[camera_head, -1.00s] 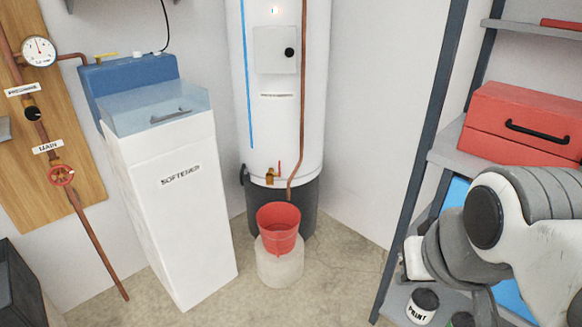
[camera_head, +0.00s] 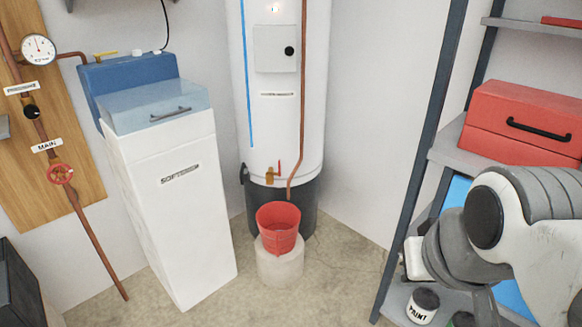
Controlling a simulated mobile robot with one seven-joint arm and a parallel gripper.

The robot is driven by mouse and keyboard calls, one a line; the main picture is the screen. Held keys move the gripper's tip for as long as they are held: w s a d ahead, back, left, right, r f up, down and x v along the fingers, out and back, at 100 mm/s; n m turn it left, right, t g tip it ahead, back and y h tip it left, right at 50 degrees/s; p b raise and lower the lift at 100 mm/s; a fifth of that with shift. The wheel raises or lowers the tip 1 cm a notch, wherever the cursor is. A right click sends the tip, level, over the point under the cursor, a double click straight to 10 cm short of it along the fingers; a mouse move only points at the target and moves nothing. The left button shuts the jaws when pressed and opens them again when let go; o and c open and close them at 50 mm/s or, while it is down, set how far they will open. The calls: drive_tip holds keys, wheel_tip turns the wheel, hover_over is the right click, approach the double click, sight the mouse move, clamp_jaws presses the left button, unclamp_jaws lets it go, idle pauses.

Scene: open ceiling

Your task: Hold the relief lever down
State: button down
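A tall white water heater tank (camera_head: 268,130) stands against the back corner on a dark base. A brass valve with a small upright red lever (camera_head: 279,167) sits low on its front; I cannot tell whether this is the relief lever. A copper pipe (camera_head: 302,90) runs down the tank's front and ends above a red bucket (camera_head: 279,229). The bucket stands upright on a pale round block (camera_head: 280,264). My arm shows at the lower right, far from the tank. My gripper's fingers are not visible.
A white softener cabinet (camera_head: 185,220) with a blue top stands left of the tank. A pipe board (camera_head: 80,170) with gauge and red wheel is at far left. A shelf rack with a red toolbox (camera_head: 525,122) and paint can (camera_head: 424,304) is at right. Some floor is clear.

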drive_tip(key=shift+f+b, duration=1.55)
drive_tip(key=shift+b, duration=0.05)
idle(2.6)
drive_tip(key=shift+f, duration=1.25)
idle(2.5)
